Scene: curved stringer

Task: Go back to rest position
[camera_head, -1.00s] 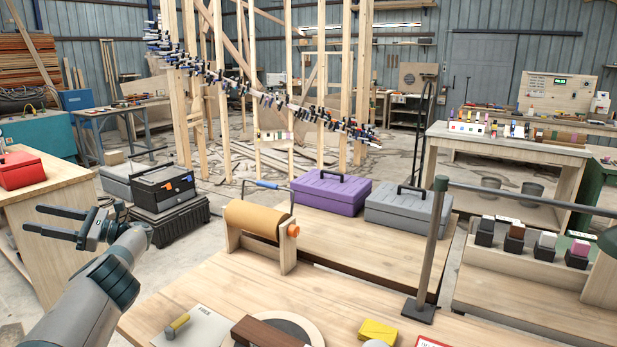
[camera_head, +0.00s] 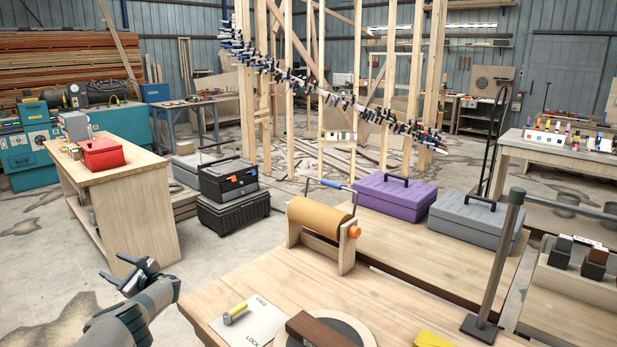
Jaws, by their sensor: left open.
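My left gripper (camera_head: 130,275) is at the lower left in the head view. Its fingers are apart with nothing between them. It is over the concrete floor, left of the near wooden bench (camera_head: 245,278) and in front of the left wooden workbench (camera_head: 125,190). My right gripper is not in view.
The near bench holds a brown paper roll on a stand (camera_head: 322,232), a white card (camera_head: 248,322) and a dark wooden block (camera_head: 325,330). Purple (camera_head: 395,200) and grey (camera_head: 470,225) toolboxes stand behind. Black cases (camera_head: 230,195) stand on the floor. A metal post (camera_head: 497,260) rises at right.

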